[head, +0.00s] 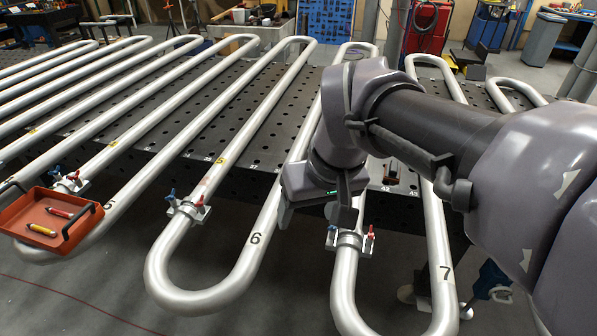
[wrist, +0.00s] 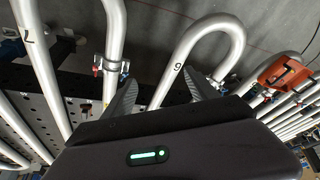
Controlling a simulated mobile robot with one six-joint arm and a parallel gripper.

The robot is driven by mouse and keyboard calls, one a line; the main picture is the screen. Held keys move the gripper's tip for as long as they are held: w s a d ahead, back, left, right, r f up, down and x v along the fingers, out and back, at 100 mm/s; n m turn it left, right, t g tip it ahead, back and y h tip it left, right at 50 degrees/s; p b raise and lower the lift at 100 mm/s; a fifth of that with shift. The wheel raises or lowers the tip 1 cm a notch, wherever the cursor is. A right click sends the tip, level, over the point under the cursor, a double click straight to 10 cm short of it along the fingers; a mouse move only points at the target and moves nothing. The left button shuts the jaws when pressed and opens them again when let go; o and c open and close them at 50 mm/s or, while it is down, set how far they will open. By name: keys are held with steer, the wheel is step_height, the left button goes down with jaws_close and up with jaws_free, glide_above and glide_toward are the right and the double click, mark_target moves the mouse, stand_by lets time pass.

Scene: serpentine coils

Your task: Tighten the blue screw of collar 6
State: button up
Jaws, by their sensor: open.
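In the head view, the bend marked 6 carries a metal collar (head: 188,209) on its left leg. Its blue screw (head: 171,195) sticks up on the left, and its red screw (head: 200,201) is on the right. My gripper (head: 316,217) is open and empty, right of the bend marked 6 and near the collar on the bend marked 7. In the wrist view my gripper's (wrist: 163,90) fingers are spread apart, with the pipe marked 6 (wrist: 178,66) beyond them. Collar 6 is largely hidden there behind the right finger.
Another collar (head: 349,240) with a blue screw and a red screw sits on the bend marked 7, close below my gripper. An orange tray (head: 20,235) with two small items stands at the left. A dark perforated table (head: 240,112) lies under the pipes.

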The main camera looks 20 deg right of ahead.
steer(key=w+d+f+n+g+p, duration=0.1)
steer(key=w+d+f+n+g, duration=0.15)
steer(key=w+d, duration=0.45)
steer(key=w+d+f+n+g+p, duration=0.1)
steer(key=w+d+f+n, duration=0.15)
steer(key=w+d, duration=0.4)
steer(key=shift+n+h, duration=0.4)
steer(key=f+b, duration=0.3)
steer(key=f, duration=0.5)
steer(key=f+b, duration=0.4)
steer(key=f, duration=0.4)
steer(key=shift+w+a+f, duration=0.1)
steer(key=shift+a+f, duration=0.1)
steer(key=shift+f, duration=0.2)
steer(key=c, duration=1.4)
steer(key=shift+o, duration=0.2)
